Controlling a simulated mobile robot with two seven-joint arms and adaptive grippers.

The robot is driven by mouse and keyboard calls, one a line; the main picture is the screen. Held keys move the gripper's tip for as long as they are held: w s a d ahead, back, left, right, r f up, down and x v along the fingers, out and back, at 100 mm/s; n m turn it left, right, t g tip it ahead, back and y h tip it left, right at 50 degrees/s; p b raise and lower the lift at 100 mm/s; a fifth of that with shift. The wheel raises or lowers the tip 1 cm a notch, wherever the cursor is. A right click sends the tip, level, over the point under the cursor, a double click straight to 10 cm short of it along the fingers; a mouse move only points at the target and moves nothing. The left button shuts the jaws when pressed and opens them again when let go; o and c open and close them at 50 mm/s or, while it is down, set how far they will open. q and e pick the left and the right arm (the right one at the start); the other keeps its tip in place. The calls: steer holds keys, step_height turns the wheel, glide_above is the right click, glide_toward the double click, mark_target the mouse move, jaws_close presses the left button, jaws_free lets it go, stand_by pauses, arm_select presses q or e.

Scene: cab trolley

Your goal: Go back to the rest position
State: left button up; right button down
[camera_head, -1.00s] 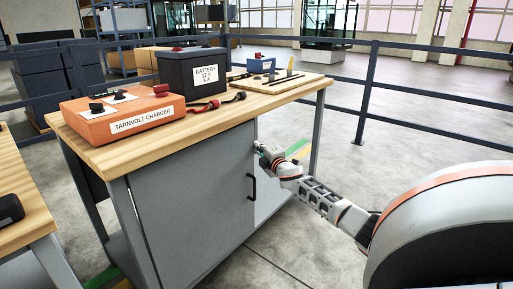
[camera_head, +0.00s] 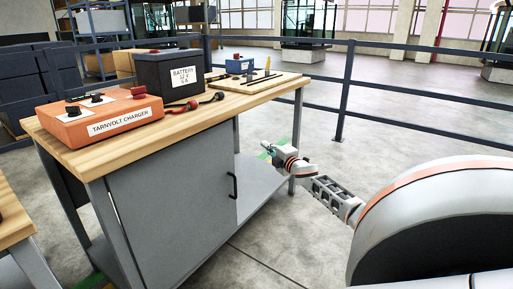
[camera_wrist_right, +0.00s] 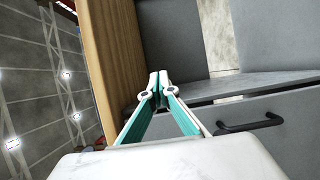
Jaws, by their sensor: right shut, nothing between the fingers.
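My right gripper (camera_head: 270,149) is shut and empty. In the head view it is in front of the open right part of the workbench, to the right of the grey cabinet front (camera_head: 175,190) and its black handle (camera_head: 232,186), apart from the handle. In the right wrist view the fingertips (camera_wrist_right: 158,76) meet, with teal pads on the fingers. The black handle (camera_wrist_right: 250,123) shows there to the right of the fingers, on a grey panel. My left gripper is not in view.
On the wooden benchtop (camera_head: 95,155) stand an orange charger (camera_head: 100,115), a black battery (camera_head: 168,75) with cable clamps, a blue box (camera_head: 238,65) and a wooden board (camera_head: 255,84). Another bench (camera_head: 12,220) is at the left. A railing (camera_head: 343,95) runs behind. Floor at the right is clear.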

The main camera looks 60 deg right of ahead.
steer(key=shift+s+d, duration=0.2)
steer(key=shift+s, duration=0.05)
